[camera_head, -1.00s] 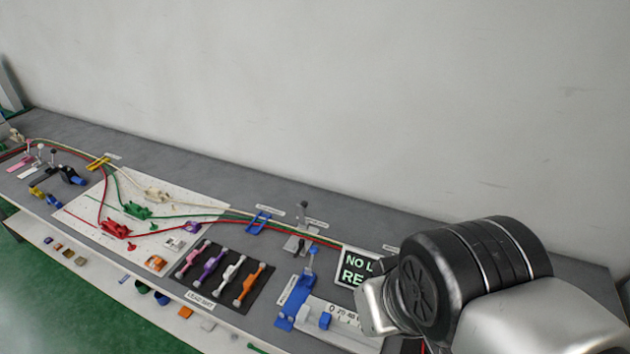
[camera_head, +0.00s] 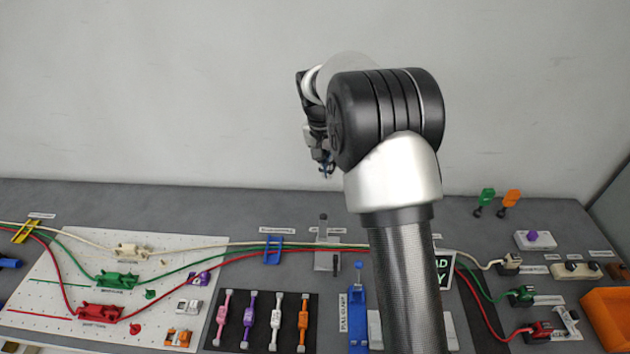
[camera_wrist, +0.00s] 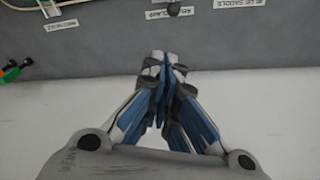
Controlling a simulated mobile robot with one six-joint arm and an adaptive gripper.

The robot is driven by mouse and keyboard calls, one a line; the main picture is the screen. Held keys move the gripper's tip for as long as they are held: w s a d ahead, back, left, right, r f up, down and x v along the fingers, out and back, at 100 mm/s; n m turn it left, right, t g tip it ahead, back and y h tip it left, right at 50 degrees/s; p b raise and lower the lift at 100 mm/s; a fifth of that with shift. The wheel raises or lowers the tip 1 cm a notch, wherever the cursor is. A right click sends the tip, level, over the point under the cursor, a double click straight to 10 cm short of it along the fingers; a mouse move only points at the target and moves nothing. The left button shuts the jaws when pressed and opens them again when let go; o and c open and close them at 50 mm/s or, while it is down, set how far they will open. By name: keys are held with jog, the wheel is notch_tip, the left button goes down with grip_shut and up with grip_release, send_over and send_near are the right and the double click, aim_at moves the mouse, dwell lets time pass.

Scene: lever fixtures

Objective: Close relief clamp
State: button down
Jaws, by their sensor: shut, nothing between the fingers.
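The relief clamp (camera_head: 327,262) is a grey metal fixture on the bench with an upright lever topped by a dark knob (camera_head: 323,217). In the wrist view, a dark round knob (camera_wrist: 173,8) shows at the top edge beside the clamp's label (camera_wrist: 160,14); the rest of the fixture is out of that view. My gripper (camera_head: 327,170) is raised in front of the wall, above the clamp and apart from it. In the wrist view my gripper (camera_wrist: 165,62) has its blue-padded fingers together, with nothing between them.
A blue cable saddle (camera_head: 272,250) holds cables left of the clamp. Coloured levers lie on a black mat (camera_head: 262,343). The wall (camera_head: 180,90) is close behind the bench.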

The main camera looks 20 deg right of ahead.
aim_at(323, 224)
notch_tip(323, 224, down, 16)
jog(key=d+m+b, duration=0.1)
jog(key=b, duration=0.2)
jog(key=shift+w+r, duration=0.15)
jog(key=shift+w, duration=0.25)
jog(key=shift+b, duration=0.35)
